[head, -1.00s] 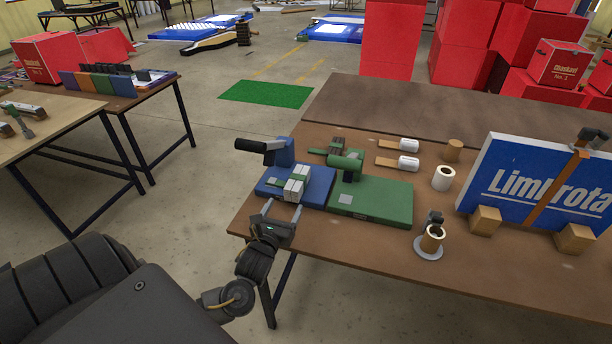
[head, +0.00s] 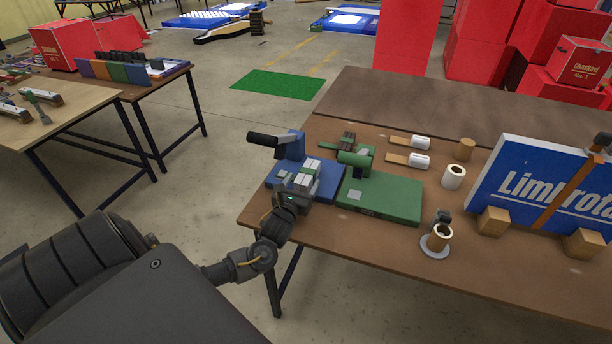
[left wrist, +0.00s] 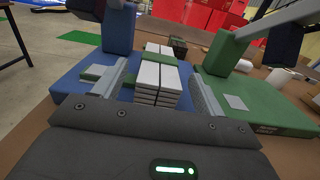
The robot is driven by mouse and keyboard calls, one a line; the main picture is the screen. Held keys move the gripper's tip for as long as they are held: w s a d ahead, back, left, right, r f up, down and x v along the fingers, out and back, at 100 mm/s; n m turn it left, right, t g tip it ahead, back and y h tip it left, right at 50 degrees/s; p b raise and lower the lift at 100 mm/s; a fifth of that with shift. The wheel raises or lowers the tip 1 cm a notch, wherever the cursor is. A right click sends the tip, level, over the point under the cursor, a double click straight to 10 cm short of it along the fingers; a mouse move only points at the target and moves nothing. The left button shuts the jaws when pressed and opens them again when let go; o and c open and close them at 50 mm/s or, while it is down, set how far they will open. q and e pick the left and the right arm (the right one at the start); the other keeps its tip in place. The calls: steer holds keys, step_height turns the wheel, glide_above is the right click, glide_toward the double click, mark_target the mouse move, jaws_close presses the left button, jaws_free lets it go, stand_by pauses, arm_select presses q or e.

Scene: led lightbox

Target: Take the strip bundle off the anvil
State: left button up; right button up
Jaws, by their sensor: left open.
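The strip bundle (head: 307,171), white strips in a stack with a green band across, lies on the blue press (head: 328,184) at the table's near left corner. In the left wrist view the bundle (left wrist: 157,78) stands between the two fingers of my left gripper (left wrist: 160,70). The fingers are open, one along each side, with a visible gap at least on the left. In the head view my left gripper (head: 297,188) reaches the bundle from the near side and hides its lower part. The anvil under the bundle is mostly hidden. My right gripper is out of view.
A green press (head: 385,200) stands close on the right of the blue one. The blue press's upright arm with a black handle (head: 268,139) rises behind the bundle.

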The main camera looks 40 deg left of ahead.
mark_target(305, 175)
arm_select(q)
steer(key=shift+x, duration=1.6)
steer(key=shift+c, duration=0.3)
steer(key=c, duration=1.2)
steer(key=shift+c, duration=0.6)
steer(key=shift+a+r, duration=0.1)
